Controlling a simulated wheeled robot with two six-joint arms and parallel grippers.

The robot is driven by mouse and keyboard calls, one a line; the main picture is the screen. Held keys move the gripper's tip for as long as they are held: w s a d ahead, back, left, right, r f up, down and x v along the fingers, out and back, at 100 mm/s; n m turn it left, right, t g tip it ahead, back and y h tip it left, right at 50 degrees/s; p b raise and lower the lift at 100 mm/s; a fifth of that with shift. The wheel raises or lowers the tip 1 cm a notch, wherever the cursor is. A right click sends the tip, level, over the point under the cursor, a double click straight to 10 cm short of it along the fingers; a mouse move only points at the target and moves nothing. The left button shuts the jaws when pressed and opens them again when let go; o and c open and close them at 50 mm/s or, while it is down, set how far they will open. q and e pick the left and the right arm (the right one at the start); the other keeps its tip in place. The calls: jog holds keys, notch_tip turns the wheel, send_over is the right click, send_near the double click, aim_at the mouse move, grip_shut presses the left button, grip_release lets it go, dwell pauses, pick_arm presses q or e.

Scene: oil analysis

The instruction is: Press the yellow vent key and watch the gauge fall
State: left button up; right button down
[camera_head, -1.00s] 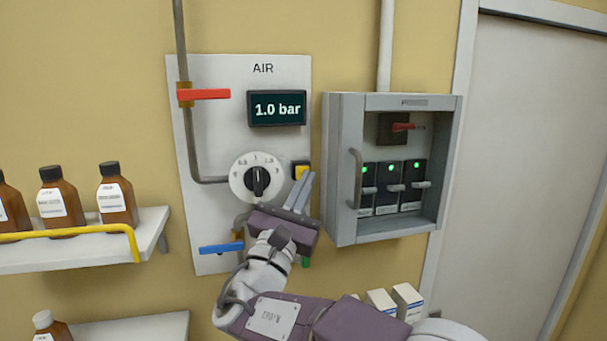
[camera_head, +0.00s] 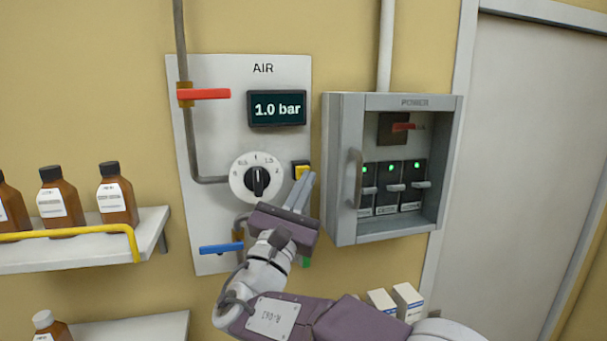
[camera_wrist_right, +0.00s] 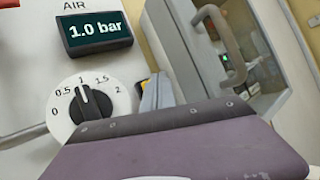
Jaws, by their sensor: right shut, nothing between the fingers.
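The yellow vent key (camera_head: 299,170) sits in a dark housing on the white AIR panel, right of the black dial. In the right wrist view only a sliver of the yellow key (camera_wrist_right: 145,85) shows beside the fingers. My right gripper (camera_head: 307,176) is shut and empty, its fingertips at the key and partly covering it; I cannot tell whether they touch. The fingers (camera_wrist_right: 158,84) also show in the wrist view. The gauge display (camera_head: 277,108) reads 1.0 bar, as it does in the wrist view (camera_wrist_right: 96,30). My left gripper is out of view.
The dial (camera_head: 257,181) points near 1. A red lever (camera_head: 204,94) and a blue lever (camera_head: 222,248) are on the panel. The grey power box (camera_head: 342,220) stands close to the right of my gripper. A shelf (camera_head: 80,256) with brown bottles is at left.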

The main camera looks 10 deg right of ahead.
jog(key=shift+w, duration=0.1)
jog(key=shift+w, duration=0.4)
jog(key=shift+w, duration=0.45)
dwell(0.7)
jog(key=shift+s+b, duration=0.7)
jog(key=shift+s, duration=0.15)
